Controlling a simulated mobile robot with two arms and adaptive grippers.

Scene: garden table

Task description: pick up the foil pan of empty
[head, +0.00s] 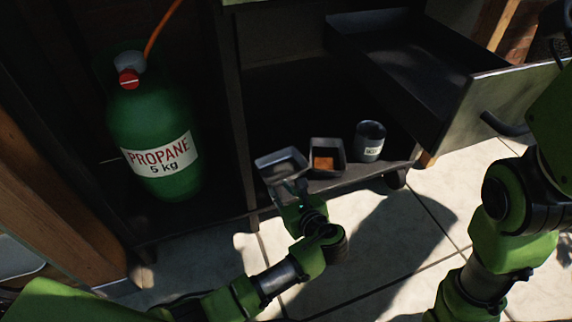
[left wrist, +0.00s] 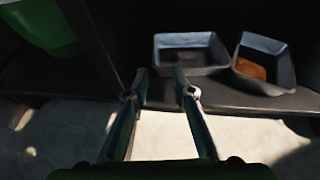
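The empty foil pan (head: 281,161), a shallow grey tray, sits on the low cabinet shelf at its front edge. It also shows in the left wrist view (left wrist: 190,60), with nothing visible inside. My left gripper (head: 288,186) is just in front of the pan. In the left wrist view its two fingers (left wrist: 160,82) are apart with nothing between them, tips close to the pan's lower left front. Whether they touch it I cannot tell. My right arm stands at the right of the head view; its gripper is not in view.
A second foil pan (head: 340,152) holding something orange-brown sits close right of the empty one. A grey can (head: 369,142) stands farther right. An open drawer (head: 400,55) overhangs the shelf (head: 340,183). A green propane bottle (head: 152,125) stands left, past a post (head: 238,130).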

